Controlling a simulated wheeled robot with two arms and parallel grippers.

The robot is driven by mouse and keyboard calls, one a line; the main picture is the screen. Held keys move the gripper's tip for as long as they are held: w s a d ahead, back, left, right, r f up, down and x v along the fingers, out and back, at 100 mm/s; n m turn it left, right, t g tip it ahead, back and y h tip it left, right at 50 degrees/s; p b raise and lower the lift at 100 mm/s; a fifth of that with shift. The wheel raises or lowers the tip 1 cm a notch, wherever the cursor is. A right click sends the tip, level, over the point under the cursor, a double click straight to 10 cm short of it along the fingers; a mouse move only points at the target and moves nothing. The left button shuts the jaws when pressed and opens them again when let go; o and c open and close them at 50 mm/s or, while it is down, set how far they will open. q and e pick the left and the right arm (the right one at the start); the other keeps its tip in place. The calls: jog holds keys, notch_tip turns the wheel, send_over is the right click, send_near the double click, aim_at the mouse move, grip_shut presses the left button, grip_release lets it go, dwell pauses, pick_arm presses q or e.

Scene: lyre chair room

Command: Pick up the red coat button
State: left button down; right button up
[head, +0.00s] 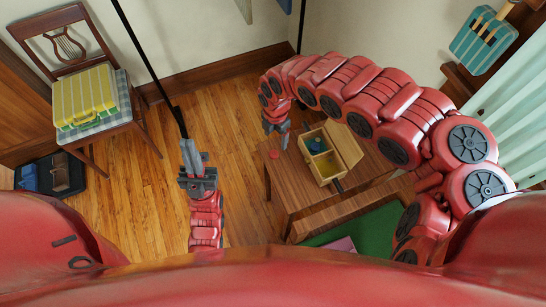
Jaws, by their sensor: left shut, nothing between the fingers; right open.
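The red coat button (274,154) is a small red disc at the left end of the wooden table (291,185). My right gripper (284,143) points down just above and to the right of the button. It is open and apart from it, as far as I can tell, and its fingers look empty. My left gripper (190,146) is shut and empty, held out over the floor to the left of the table.
An open wooden box (322,177) with compartments and small coloured things stands on the table, right of the button. A lyre-back chair (66,50) with a yellow case (88,95) stands at the left. A dark tray (72,187) lies on the floor. Floor left of the table is clear.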

notch_tip(320, 180, down, 6)
jog(key=shift+f, duration=0.1)
jog(key=f, duration=0.4)
jog(key=shift+w+a, duration=0.15)
jog(key=shift+a, duration=0.25)
jog(key=shift+w+d+f, duration=0.1)
jog(key=shift+d+f, duration=0.05)
jog(key=shift+f, duration=0.45)
grip_shut()
